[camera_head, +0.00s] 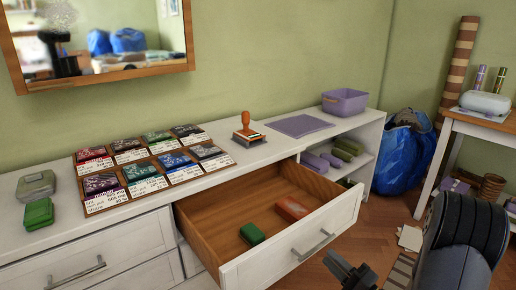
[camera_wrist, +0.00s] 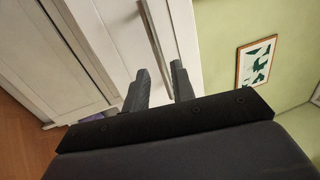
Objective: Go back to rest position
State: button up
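My gripper (camera_head: 350,270) shows at the lower right of the head view, in front of the open drawer and apart from it. In the wrist view my gripper (camera_wrist: 159,70) has its two dark fingers spread, with nothing between them. The white drawer (camera_head: 290,246) is pulled out. A green case (camera_head: 252,234) and a red-orange case (camera_head: 292,208) lie on its wooden floor. My dark arm (camera_head: 465,240) covers part of the right side of the head view.
Several cards (camera_head: 100,185) lie on the dresser top, beside a wooden-handled stamp (camera_head: 247,130). A lilac bin (camera_head: 344,102) stands above the shelf. A blue bag (camera_head: 400,155) sits on the floor near a side table (camera_head: 480,128). The wrist view faces a white cabinet (camera_wrist: 100,40).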

jog(key=shift+b+x, duration=0.4)
jog(key=shift+x, duration=2.65)
